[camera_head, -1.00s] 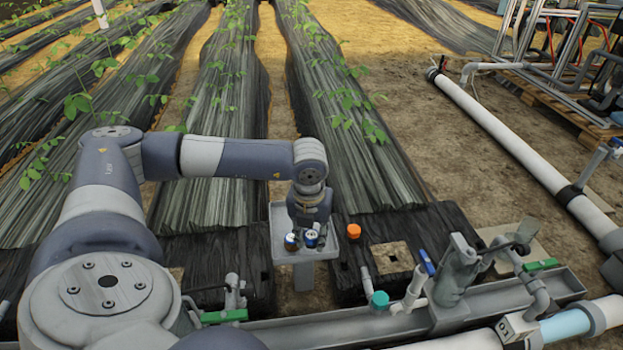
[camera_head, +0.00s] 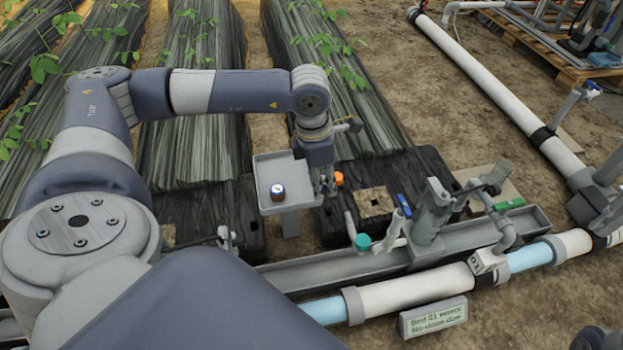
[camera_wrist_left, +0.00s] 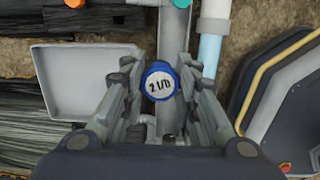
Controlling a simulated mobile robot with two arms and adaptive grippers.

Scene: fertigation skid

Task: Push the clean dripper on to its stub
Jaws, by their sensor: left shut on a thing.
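My left gripper (camera_head: 325,188) points down just right of the small grey tray (camera_head: 264,172). In the left wrist view, the gripper (camera_wrist_left: 163,90) is shut on a round dripper (camera_wrist_left: 160,84) with a blue rim and a white face marked "2 l/h". In the head view the fingers mostly hide this dripper. Another dripper (camera_head: 278,192), with a pale top, stands on the tray. A short pale upright pipe (camera_head: 349,224) stands right of the gripper near a teal cap (camera_head: 363,242). I cannot tell whether it is the stub. My right gripper is not in view.
A grey trough (camera_head: 330,270) runs along the front, with a thick white and blue pipe (camera_head: 415,295) before it. A grey valve body (camera_head: 432,212) stands at the right. An orange cap (camera_head: 339,179) sits just behind the gripper. A sign (camera_head: 433,317) stands in front.

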